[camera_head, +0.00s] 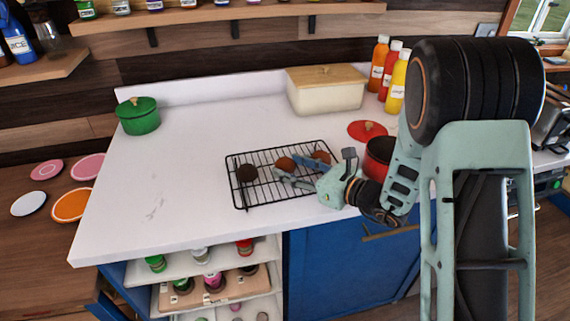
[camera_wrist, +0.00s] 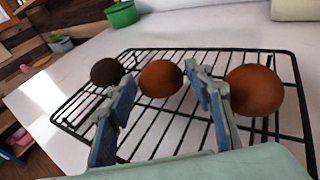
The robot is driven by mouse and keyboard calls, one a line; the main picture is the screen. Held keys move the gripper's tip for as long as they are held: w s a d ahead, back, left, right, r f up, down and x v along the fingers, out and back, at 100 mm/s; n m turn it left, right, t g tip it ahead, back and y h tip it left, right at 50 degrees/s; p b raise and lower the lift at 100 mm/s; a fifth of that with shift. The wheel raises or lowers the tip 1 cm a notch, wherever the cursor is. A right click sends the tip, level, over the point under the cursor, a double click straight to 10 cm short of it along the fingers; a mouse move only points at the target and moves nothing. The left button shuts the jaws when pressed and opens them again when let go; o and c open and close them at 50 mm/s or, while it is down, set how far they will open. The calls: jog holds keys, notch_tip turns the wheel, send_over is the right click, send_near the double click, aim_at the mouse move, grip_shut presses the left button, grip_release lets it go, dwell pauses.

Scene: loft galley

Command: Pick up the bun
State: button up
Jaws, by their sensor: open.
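Three round buns sit in a row on a black wire rack (camera_head: 240,203): a dark brown one (camera_head: 247,173) at the left, a reddish-brown one (camera_head: 284,163) in the middle and another (camera_head: 321,156) at the right. My gripper (camera_head: 290,170) is open and low over the rack. In the wrist view, its two blue-grey fingers (camera_wrist: 160,84) spread on either side of the middle bun (camera_wrist: 160,79), which looks just beyond the fingertips. The right bun (camera_wrist: 255,90) is outside the right finger; the dark bun (camera_wrist: 106,72) is outside the left one. I cannot tell whether any finger touches a bun.
A red pot (camera_head: 378,160) stands beside my wrist, with a red lid (camera_head: 367,130) behind it. A cream bread box (camera_head: 325,92) and several sauce bottles (camera_head: 397,82) stand at the back. A green pot (camera_head: 138,116) is at the left. The left counter (camera_head: 180,180) is clear.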

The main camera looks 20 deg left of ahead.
jog(key=c, duration=0.8)
jog(key=shift+r, duration=0.1)
